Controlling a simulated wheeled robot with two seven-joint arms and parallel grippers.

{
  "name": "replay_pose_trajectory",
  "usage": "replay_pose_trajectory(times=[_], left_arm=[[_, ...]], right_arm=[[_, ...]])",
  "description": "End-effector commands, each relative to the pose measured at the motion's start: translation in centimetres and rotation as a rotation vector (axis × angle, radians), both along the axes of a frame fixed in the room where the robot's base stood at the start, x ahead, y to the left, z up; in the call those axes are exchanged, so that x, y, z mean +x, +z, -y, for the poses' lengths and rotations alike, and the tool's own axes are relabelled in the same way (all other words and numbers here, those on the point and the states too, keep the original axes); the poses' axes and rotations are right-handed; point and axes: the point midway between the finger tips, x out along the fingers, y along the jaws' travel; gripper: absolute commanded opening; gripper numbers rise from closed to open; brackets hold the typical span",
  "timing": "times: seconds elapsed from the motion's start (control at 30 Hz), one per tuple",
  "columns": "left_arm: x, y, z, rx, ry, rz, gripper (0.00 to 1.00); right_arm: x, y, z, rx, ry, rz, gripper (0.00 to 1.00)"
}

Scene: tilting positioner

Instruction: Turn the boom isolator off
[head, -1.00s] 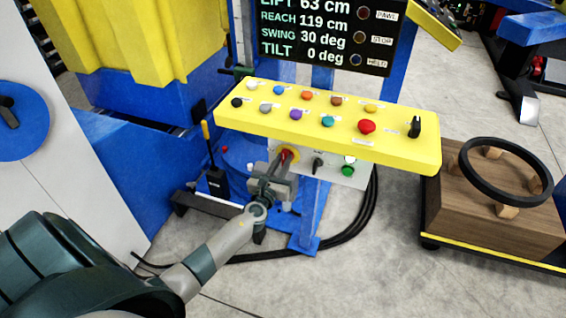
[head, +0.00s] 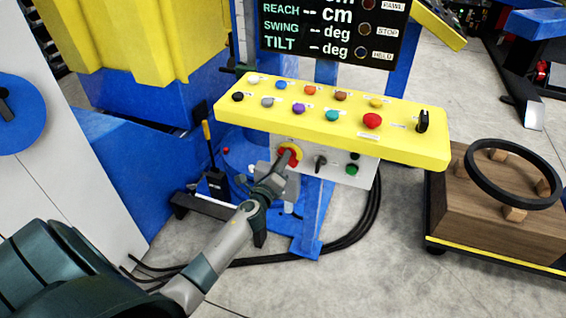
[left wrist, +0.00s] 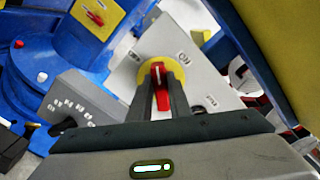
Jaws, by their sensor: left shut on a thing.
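The isolator is a red handle on a yellow disc (head: 294,150), on the grey panel (head: 337,168) under the yellow console. My left gripper (head: 280,166) is at the handle from the front and below. In the left wrist view the red handle (left wrist: 160,88) stands between the two fingers (left wrist: 160,95), and they are shut on it. The yellow disc (left wrist: 146,70) shows behind it. The display (head: 330,30) shows dashes for reach, swing and tilt. My right gripper is not in view.
The yellow console (head: 330,118) with several buttons overhangs the panel. A black selector (head: 320,162) and a green button (head: 352,169) sit right of the isolator. A second red handle on a yellow plate (left wrist: 97,16) is at upper left in the wrist view. Black cables (head: 365,215) hang at right.

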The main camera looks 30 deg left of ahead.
Motion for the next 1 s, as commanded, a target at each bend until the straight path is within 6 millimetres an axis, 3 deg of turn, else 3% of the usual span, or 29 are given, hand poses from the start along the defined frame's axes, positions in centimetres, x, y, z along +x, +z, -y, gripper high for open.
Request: replay_pose_trajectory(times=[0.6,1.0], left_arm=[[-0.1,-0.7,-0.2,-0.524,0.001,0.124,0.0],[-0.1,-0.9,-0.2,-0.647,0.001,0.154,0.0]], right_arm=[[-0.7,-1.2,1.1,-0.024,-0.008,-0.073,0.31],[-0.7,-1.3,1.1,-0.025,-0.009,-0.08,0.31]])
